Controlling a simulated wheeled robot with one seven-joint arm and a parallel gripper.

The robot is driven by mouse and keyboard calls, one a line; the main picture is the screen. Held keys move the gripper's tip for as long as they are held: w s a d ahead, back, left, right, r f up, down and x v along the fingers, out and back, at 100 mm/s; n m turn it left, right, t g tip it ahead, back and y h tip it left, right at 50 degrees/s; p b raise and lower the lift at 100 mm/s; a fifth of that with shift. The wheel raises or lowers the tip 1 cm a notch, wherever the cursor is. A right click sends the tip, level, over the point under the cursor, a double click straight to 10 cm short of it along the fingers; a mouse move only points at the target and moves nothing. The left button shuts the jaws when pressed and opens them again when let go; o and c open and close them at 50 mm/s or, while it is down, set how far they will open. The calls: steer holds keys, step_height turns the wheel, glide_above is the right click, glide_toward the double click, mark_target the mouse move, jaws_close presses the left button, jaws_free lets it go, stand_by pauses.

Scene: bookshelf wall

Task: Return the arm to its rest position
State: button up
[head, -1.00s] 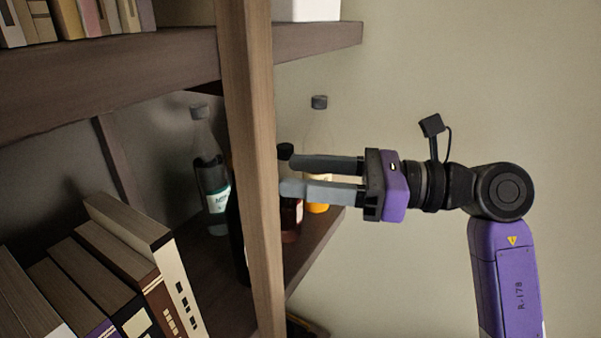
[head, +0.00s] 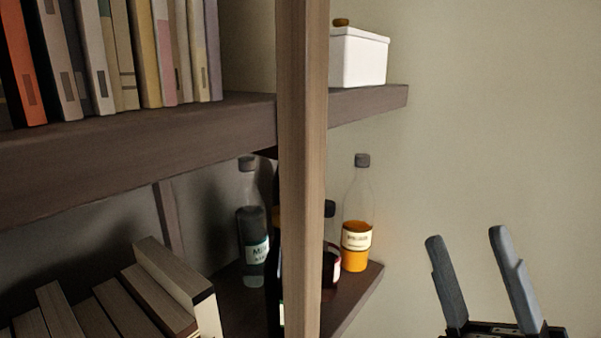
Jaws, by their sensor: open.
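My gripper (head: 467,238) is at the lower right of the head view, in front of the bare wall. Its two grey fingers point up and stand apart, with nothing between them. It is clear of the shelf and to the right of the bottles. Only the fingers and the top of the gripper body show; the rest of my arm is below the picture.
A wooden post (head: 303,180) stands in front of the lower shelf (head: 352,300). A bottle with orange liquid (head: 356,238), a dark bottle (head: 252,245) and others partly hidden stand there. A white box (head: 359,60) and books (head: 110,55) are on the upper shelf (head: 150,150).

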steer(key=s+d+f+m+g+h, duration=0.15)
steer(key=s+f+m+h, duration=0.35)
steer(key=f+m+h, duration=0.5)
steer(key=s+d+f+m+g+h, duration=0.1)
steer(key=s+d+f+m+h, duration=0.25)
steer(key=f+m+h, duration=0.6)
steer(key=s+a+f+m+g+y, duration=0.1)
steer(key=s+f+g, duration=0.2)
steer(key=s+f, duration=0.3)
steer(key=s+a+f+m+g+y, duration=0.1)
steer(key=s+f+m+g+y, duration=0.1)
steer(key=s+f+g, duration=0.2)
steer(key=s+f, duration=0.3)
steer(key=s, duration=0.5)
steer(key=shift+s, duration=0.2)
